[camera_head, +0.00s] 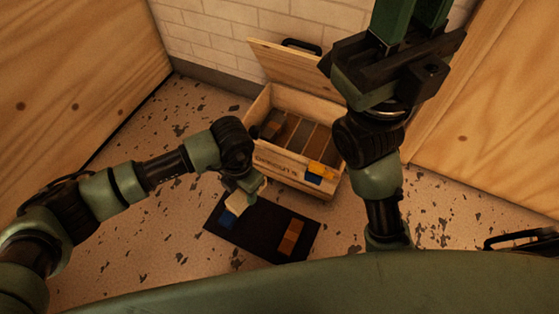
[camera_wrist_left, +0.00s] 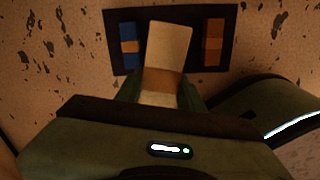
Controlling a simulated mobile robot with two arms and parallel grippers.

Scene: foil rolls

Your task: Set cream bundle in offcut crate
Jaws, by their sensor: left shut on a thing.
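The cream bundle (camera_wrist_left: 168,45) has a tan band and sits between the fingers of my left gripper (camera_wrist_left: 160,92), which is shut on it. In the head view the cream bundle (camera_head: 234,207) shows partly behind the left gripper (camera_head: 246,188), over the dark mat (camera_head: 255,228). I cannot tell whether it touches the mat. The wooden offcut crate (camera_head: 290,172) stands behind the mat with its lid (camera_head: 285,63) open. Its inside is divided into compartments with brown and grey contents. My right gripper (camera_head: 412,22) is raised at the upper right, its fingertips cut off by the frame.
A blue bundle (camera_wrist_left: 129,46) and an orange-brown bundle (camera_wrist_left: 213,42) lie on the mat on either side of the cream one. A blue and yellow piece (camera_head: 319,172) shows at the crate's front right. Wooden panels (camera_head: 75,80) flank the speckled floor; a brick wall is behind.

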